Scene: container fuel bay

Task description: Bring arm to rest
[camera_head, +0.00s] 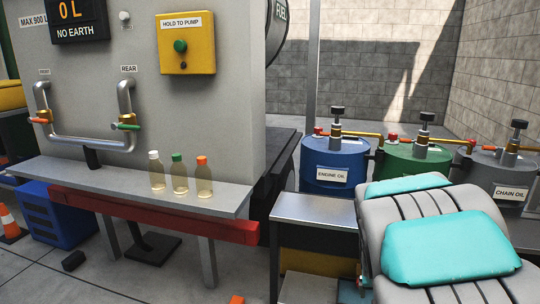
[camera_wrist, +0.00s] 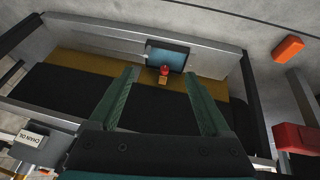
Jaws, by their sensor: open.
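My gripper (camera_wrist: 160,74) shows in the wrist view with its two dark green fingers spread apart and nothing between them. Beyond the fingertips are a dark surface, a yellow-brown strip and a small red-topped piece (camera_wrist: 164,71) in front of a blue panel (camera_wrist: 167,57). I cannot tell how far these are from the fingers. In the head view, my grey and teal arm fills the lower right, in front of the oil drums; the gripper itself does not show there.
A blue engine oil drum (camera_head: 335,165), a green drum (camera_head: 405,162) and a grey chain oil drum (camera_head: 505,172) stand behind my arm. Three capped bottles (camera_head: 179,178) stand on the grey shelf (camera_head: 110,180). An orange block (camera_wrist: 288,49) lies on the floor.

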